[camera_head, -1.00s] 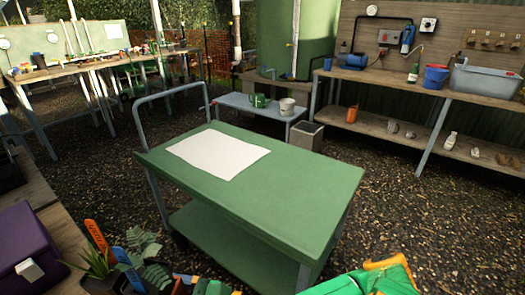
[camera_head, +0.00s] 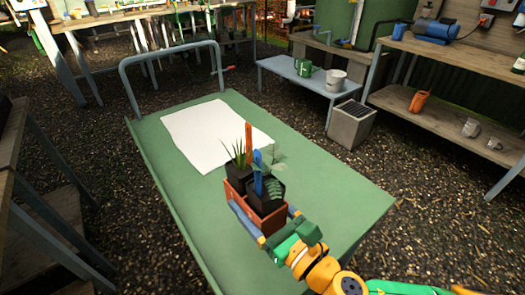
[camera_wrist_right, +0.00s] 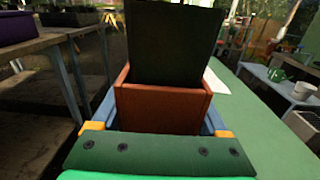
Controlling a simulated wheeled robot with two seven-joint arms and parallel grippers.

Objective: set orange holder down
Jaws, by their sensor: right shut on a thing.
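The orange-brown holder (camera_head: 263,222) is a small open box with black pots, green plants, and an orange and a blue label stick. My right gripper (camera_head: 262,212) is shut on it, with blue fingers along its sides. The holder is over the near part of the green cart top (camera_head: 330,200), roughly upright; I cannot tell whether it touches the surface. The right wrist view shows the holder's front wall (camera_wrist_right: 158,110) with a black pot (camera_wrist_right: 170,45) rising from it. My left gripper is not in view.
A white sheet (camera_head: 205,130) lies on the cart, just beyond the holder. The cart has a grey handle (camera_head: 165,55) at its far end. A wooden bench (camera_head: 15,200) stands at the left. A low blue-grey table (camera_head: 305,82) and a grey bin (camera_head: 350,125) stand behind.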

